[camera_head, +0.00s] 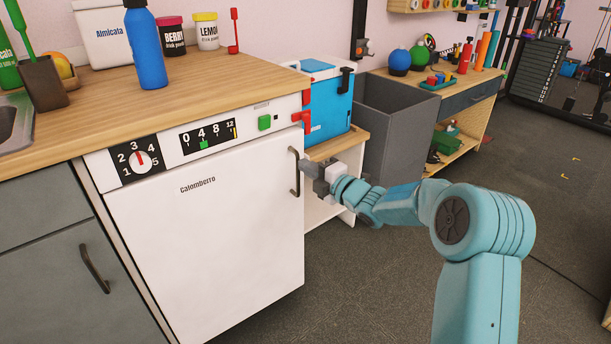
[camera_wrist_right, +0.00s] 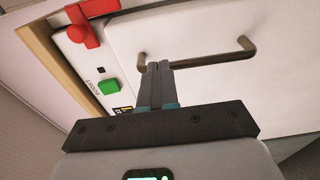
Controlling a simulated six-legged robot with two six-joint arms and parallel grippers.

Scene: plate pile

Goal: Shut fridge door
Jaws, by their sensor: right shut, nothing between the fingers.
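The white fridge door (camera_head: 215,240), marked "Calomberro", is under the wooden counter and looks flush or nearly flush with its front; I cannot tell whether a small gap remains. Its dark bar handle (camera_head: 295,172) is near the door's right edge. My right gripper (camera_head: 304,167) is just right of the handle, with its fingers shut and empty. In the right wrist view, the shut fingertips (camera_wrist_right: 159,66) overlap one end of the handle (camera_wrist_right: 215,60); contact is unclear. My left gripper is not in view.
Above the door is a control panel (camera_head: 225,132) with a dial and a green button (camera_head: 264,122). A blue bottle (camera_head: 146,48) and jars stand on the counter (camera_head: 195,80). A blue cooler (camera_head: 328,95) and a grey bin (camera_head: 395,120) stand to the right. Floor in front is clear.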

